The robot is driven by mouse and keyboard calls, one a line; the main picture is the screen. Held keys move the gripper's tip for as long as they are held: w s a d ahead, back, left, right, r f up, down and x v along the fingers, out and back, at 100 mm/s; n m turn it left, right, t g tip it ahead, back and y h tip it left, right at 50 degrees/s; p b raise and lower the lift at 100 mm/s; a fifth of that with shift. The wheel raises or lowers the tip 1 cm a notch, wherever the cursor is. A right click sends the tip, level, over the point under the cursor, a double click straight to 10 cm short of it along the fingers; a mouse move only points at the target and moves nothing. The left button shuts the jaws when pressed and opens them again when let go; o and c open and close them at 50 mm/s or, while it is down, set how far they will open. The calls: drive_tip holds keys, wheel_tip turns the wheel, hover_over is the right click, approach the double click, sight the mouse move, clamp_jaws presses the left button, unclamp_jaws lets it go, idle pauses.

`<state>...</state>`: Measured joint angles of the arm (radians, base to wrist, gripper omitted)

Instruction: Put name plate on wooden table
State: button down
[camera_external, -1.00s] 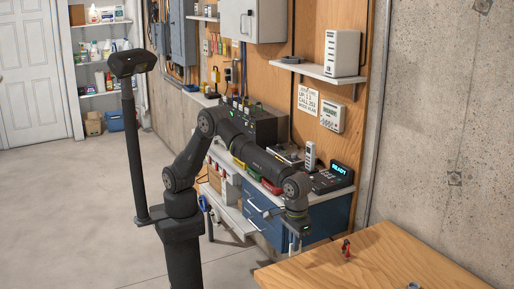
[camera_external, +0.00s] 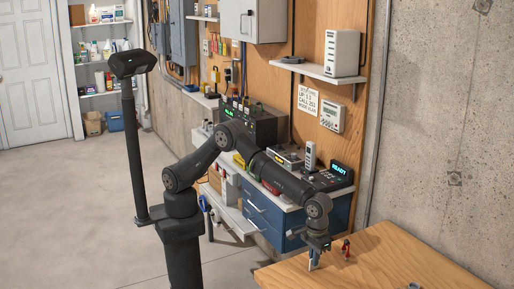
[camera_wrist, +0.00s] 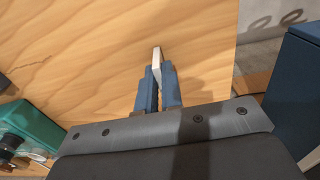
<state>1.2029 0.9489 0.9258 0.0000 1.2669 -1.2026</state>
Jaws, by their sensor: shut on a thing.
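My gripper (camera_external: 315,254) points down over the near left part of the wooden table (camera_external: 400,262). It is shut on a thin, pale plate, which I take to be the name plate (camera_external: 313,266). In the wrist view the plate (camera_wrist: 158,54) sticks out edge-on between the blue fingers of my gripper (camera_wrist: 159,76), over the wood of the table (camera_wrist: 90,40). I cannot tell whether the plate touches the table top. Its face is hidden.
A small red and dark object (camera_external: 346,249) stands on the table just right of my gripper. Another small item (camera_external: 414,286) lies at the table's near edge. The blue drawer cabinet (camera_external: 270,221) stands behind to the left. The table's right side is clear.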

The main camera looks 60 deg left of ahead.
drive_tip(key=shift+f, duration=0.15)
drive_tip(key=c, duration=1.6)
unclamp_jaws()
wheel_tip(320, 180, up, 12)
drive_tip(key=shift+r, duration=0.2)
wheel_tip(320, 180, down, 12)
drive_tip(key=shift+r, duration=1.6)
